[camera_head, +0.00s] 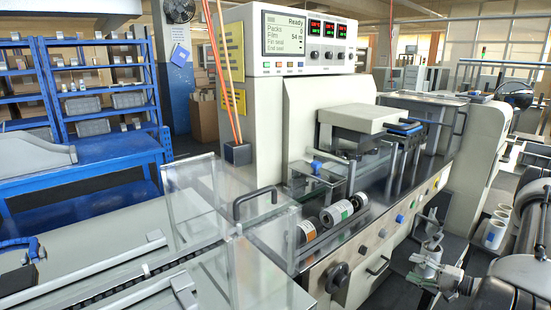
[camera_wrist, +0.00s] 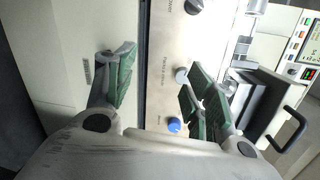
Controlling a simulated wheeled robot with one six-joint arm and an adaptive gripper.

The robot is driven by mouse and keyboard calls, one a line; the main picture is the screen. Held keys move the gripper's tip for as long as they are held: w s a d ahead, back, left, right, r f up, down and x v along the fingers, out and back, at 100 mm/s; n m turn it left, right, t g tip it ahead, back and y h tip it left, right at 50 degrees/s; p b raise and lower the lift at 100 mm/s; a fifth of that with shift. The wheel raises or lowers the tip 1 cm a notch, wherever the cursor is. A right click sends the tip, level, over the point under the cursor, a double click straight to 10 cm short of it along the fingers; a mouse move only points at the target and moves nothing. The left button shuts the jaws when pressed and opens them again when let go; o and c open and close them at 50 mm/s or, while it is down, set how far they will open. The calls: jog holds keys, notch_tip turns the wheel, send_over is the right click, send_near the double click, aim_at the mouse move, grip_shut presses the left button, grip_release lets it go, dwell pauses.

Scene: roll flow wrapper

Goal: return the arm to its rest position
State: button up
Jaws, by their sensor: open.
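My gripper (camera_head: 430,248) hangs at the lower right of the head view, in front of the wrapper's lower panel. In the wrist view my gripper (camera_wrist: 160,88) is open, with green-padded fingers spread and nothing between them. Beyond the fingers is the wrapper's front panel (camera_wrist: 165,45), with dark and pale knobs and a blue button (camera_wrist: 174,124). The gripper looks apart from the panel, though the exact gap is hard to tell.
The flow wrapper (camera_head: 310,110) fills the middle; its screen (camera_head: 284,35) reads Ready. Clear guards (camera_head: 200,205) and an infeed conveyor stand at left. Several labelled rolls (camera_head: 337,213) sit on the machine. A blue shelf (camera_head: 100,95) stands behind.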

jog(key=s+a+r+g+y, duration=0.1)
jog(key=s+a+r+g, duration=0.25)
jog(key=s+g, duration=0.4)
jog(key=s+a+r+n+h, duration=0.3)
jog(key=s+r, duration=0.3)
jog(key=r, duration=0.7)
jog(key=s+a+r+n+h, duration=0.4)
jog(key=s+r, duration=0.3)
jog(key=r, duration=0.6)
jog(key=s+a+r+n+h, duration=0.4)
jog(key=s+r+h, duration=0.1)
jog(key=r, duration=0.8)
jog(key=shift+s+r+n+h, duration=0.3)
jog(key=shift+s+r, duration=0.05)
jog(key=shift+s, duration=0.45)
jog(key=shift+a, duration=0.1)
